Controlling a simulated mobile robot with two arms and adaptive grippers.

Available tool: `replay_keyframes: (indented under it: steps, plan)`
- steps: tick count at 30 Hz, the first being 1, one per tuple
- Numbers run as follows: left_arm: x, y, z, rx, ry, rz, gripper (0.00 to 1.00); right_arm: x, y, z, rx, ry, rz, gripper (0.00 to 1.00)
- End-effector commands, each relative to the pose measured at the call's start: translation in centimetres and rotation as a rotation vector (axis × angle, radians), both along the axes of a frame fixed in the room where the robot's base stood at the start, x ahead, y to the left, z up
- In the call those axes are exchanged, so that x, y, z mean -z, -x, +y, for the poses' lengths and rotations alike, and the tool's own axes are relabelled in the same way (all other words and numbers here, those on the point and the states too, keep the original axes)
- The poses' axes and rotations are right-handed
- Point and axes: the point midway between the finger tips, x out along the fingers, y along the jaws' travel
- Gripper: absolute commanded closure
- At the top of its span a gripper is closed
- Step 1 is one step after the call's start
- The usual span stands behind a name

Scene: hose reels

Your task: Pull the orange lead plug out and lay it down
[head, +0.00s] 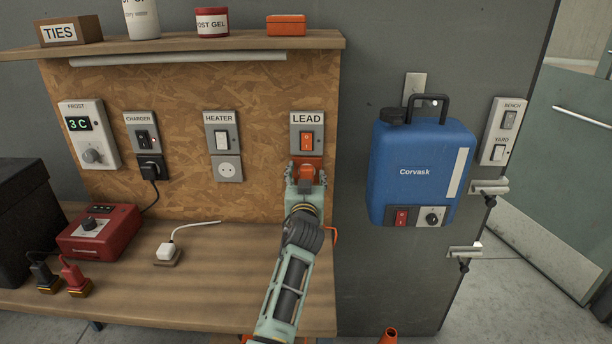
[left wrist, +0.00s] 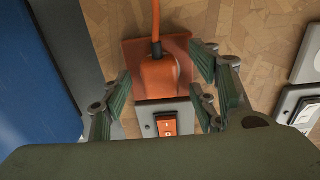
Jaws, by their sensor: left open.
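The orange lead plug (left wrist: 160,74) sits in its socket below the grey LEAD switch plate (head: 307,122). Its orange cord runs away from it in the left wrist view. In the head view the plug (head: 306,172) is partly hidden by my left gripper (head: 306,182). My left gripper also shows in the left wrist view (left wrist: 163,98), with its fingers apart on either side of the plug. I cannot tell whether the fingers touch it. My right gripper is not in view.
The wooden bench (head: 215,262) has free room to the left of my arm. A white plug (head: 166,252), a red charger box (head: 97,232) and two small plugs lie further left. A blue Corvask unit (head: 415,170) hangs on the right. A shelf (head: 190,45) runs above.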

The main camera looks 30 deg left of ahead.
Motion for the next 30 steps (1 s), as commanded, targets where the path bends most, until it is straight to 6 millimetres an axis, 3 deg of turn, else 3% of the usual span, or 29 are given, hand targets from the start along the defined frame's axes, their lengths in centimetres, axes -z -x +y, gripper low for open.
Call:
replay_keyframes:
  steps: [2, 21, 30]
  plan:
    - [-0.02, 0.01, 0.01, 0.0, 0.0, 0.0, 0.45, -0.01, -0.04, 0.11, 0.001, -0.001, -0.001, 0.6]
    - [0.01, 0.01, 0.03, 0.0, -0.001, 0.001, 1.0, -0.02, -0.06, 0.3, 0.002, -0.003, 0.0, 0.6]
    - [-0.04, 0.24, -0.16, 0.0, -0.001, 0.001, 1.0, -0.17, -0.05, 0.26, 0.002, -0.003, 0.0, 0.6]
